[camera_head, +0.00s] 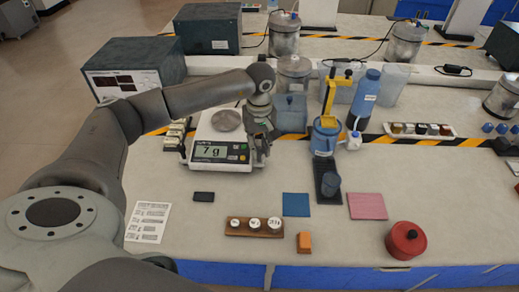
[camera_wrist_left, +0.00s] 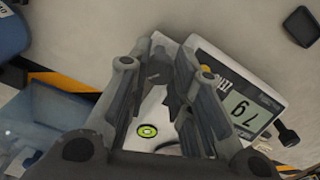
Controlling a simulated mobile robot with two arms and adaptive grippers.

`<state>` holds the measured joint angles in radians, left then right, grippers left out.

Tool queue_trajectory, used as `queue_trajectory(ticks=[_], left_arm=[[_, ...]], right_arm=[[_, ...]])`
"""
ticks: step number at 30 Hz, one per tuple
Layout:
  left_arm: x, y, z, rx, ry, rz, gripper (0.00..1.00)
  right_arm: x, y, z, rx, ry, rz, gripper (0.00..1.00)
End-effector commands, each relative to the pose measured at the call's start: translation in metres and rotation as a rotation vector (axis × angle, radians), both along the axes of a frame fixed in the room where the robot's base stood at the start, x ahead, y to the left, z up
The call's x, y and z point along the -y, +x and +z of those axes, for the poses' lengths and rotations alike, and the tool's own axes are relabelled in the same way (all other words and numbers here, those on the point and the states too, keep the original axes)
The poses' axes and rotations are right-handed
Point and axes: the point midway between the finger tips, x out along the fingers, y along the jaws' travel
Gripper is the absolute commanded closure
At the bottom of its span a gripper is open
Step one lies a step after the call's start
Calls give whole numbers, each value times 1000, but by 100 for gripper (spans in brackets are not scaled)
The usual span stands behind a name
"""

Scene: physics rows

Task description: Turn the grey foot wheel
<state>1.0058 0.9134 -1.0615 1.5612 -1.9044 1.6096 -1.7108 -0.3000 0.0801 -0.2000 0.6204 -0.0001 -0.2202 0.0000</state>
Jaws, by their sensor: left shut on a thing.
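A white bench scale (camera_head: 203,137) with a round grey pan (camera_head: 227,120) stands on the bench, its display (camera_head: 221,152) reading 7 g. My left gripper (camera_head: 258,158) reaches down at the scale's right side, near its front right corner. In the left wrist view the two fingers (camera_wrist_left: 167,92) are close together beside the scale housing, shut on the grey foot wheel, which the fingers mostly hide. A green bubble level (camera_wrist_left: 147,131) shows beside them. A dark knob (camera_wrist_left: 287,135) shows at another corner of the scale. My right gripper is not in view.
A blue cup with a yellow stand (camera_head: 326,135) and a blue bottle (camera_head: 364,97) stand right of the gripper. A clear bluish container (camera_head: 291,113) is close behind it.

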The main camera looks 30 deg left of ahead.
Motion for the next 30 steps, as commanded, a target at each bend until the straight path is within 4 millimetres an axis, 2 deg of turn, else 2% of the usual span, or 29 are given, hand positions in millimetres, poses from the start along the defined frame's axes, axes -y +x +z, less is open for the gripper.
queue_trajectory(ticks=[18, 19, 23, 24, 30], left_arm=[[0, 1, 1, 2, 1, -43, 100], [0, 1, 1, 2, 1, -43, 75], [0, 1, 1, 1, 0, -43, 59], [0, 0, 1, 1, 0, -43, 56], [0, 0, 0, 1, 1, -43, 56]], right_arm=[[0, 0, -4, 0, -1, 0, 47], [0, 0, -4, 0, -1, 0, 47], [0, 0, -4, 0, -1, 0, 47], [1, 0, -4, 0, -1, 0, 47], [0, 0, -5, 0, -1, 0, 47]])
